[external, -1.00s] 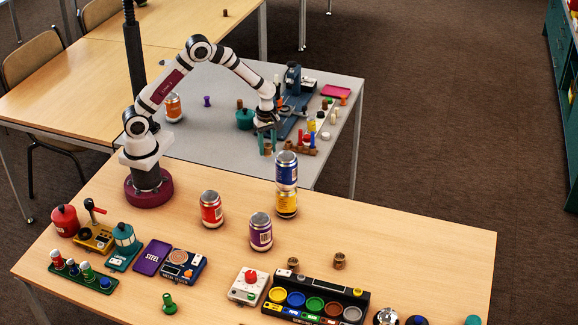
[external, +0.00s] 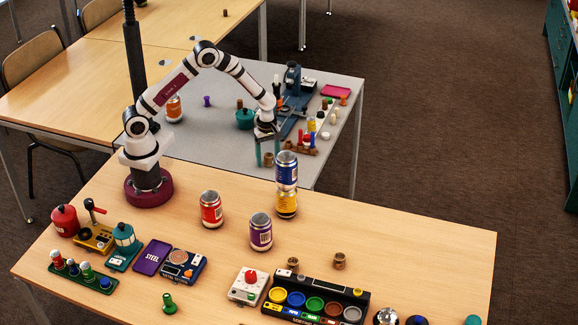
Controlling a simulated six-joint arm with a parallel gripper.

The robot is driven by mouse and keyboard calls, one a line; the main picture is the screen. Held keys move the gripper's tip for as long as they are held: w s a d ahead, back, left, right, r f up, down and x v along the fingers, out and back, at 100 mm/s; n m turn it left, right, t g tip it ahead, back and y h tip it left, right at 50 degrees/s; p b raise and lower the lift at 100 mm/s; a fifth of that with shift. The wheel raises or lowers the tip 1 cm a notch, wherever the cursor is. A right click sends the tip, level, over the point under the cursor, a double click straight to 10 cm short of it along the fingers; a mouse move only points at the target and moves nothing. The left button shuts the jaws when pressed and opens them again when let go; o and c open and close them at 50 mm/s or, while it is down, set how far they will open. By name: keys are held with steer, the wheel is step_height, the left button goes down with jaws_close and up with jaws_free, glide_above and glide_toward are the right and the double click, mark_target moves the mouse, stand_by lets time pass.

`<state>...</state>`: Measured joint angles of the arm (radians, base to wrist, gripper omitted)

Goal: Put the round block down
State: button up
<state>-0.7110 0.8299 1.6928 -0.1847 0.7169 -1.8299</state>
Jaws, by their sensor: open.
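A small brown round block (external: 268,159) is at the front edge area of the grey table (external: 225,155). My gripper (external: 267,156) points down there with its teal fingers spread apart, one on each side of the block. The fingers look clear of the block, and it appears upright. Whether its underside touches the table is too small to tell for certain.
A blue can stacked on a yellow can (external: 287,205) stands in front, on the wooden table (external: 400,230). A teal pot (external: 244,119) and a blue apparatus (external: 293,100) stand behind. Several coloured pegs (external: 311,125) are to the right.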

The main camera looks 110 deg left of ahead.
mark_target(267, 155)
step_height(267, 155, up, 12)
steer(key=d+r+m, duration=0.5)
steer(key=d+m, duration=0.1)
steer(key=d, duration=0.1)
steer(key=s+d+r+m+y, duration=0.1)
steer(key=s+d+r+m, duration=0.1)
steer(key=s+d+m, duration=0.6)
steer(key=s+d+r+m, duration=0.2)
steer(key=s+d+m, duration=0.7)
steer(key=m, duration=0.9)
steer(key=s, duration=0.2)
steer(key=shift+s+d+r+m+y, duration=0.15)
steer(key=shift+s+d+m+y, duration=0.15)
steer(key=shift+s+y, duration=0.1)
steer(key=shift+o, duration=0.5)
steer(key=shift+w, duration=0.1)
